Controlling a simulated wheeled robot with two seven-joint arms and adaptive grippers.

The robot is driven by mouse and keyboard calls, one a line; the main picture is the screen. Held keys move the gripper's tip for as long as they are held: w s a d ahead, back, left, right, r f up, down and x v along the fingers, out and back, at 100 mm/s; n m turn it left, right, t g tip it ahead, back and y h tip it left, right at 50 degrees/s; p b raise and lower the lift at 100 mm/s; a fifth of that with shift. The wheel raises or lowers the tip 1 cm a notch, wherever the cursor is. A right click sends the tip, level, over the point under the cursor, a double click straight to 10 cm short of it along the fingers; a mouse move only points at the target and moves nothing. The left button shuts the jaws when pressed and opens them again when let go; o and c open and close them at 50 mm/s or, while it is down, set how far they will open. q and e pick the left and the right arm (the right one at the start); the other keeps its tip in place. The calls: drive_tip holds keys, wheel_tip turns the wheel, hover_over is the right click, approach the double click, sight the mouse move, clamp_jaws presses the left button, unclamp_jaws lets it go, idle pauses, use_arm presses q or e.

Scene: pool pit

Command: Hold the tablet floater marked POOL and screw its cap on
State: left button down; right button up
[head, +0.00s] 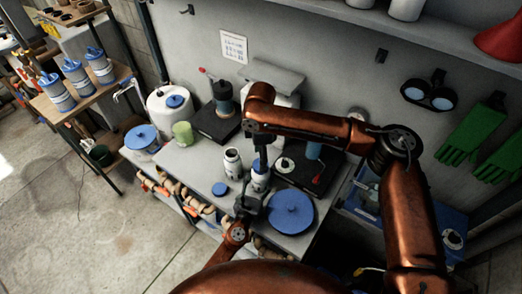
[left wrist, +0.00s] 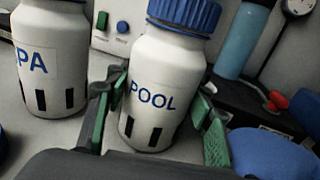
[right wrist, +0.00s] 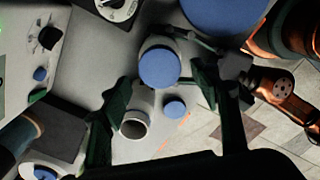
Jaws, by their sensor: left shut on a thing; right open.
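The white tablet floater marked POOL (left wrist: 152,92) stands upright with a blue ribbed cap (left wrist: 185,14) on its top; whether the cap is threaded tight I cannot tell. My left gripper (left wrist: 155,112) is shut around the floater's body, one finger on each side. The cap also shows from above in the right wrist view (right wrist: 160,67). My right gripper (head: 261,158) is open above the POOL floater, and its fingers look apart from the cap. A second white floater, its label partly cut to "PA" (left wrist: 48,60), stands beside it, open-topped in the right wrist view (right wrist: 135,122).
A loose blue cap (head: 220,189) lies on the bench near the open floater. A large round blue lid (head: 290,211) is close on the right. A white jug (head: 172,108), a green cup (head: 183,133) and a blue-lidded tub (head: 142,139) stand to the left.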

drive_tip(key=shift+f, duration=1.95)
drive_tip(key=c, duration=1.2)
drive_tip(key=o, duration=1.4)
drive_tip(key=shift+c, duration=0.2)
wheel_tip(320, 180, up, 12)
